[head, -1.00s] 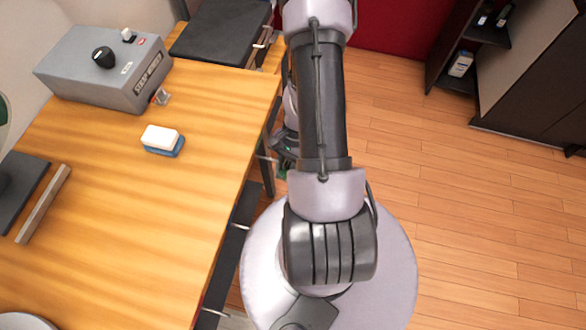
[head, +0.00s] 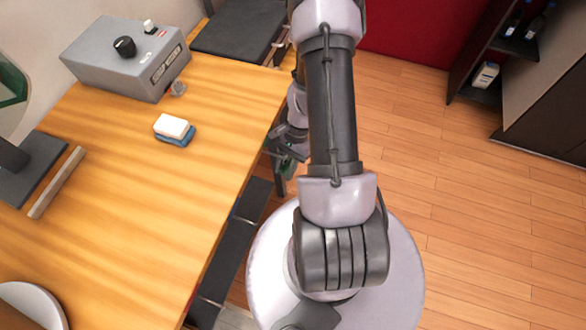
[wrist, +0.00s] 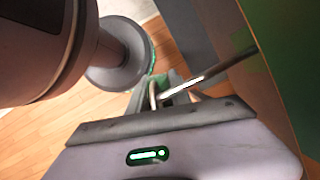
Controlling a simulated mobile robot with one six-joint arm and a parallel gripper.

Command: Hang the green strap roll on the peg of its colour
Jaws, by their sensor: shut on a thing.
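My gripper (head: 288,163) is low beside the right edge of the table, partly hidden behind my own arm. In the wrist view a little green (wrist: 176,77) shows just beyond the gripper body, between dark and pale parts. The roll's shape and how it sits in the jaws cannot be made out. I see no peg in either view.
The wooden table (head: 130,215) fills the left. The floor (head: 450,200) at right is clear.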

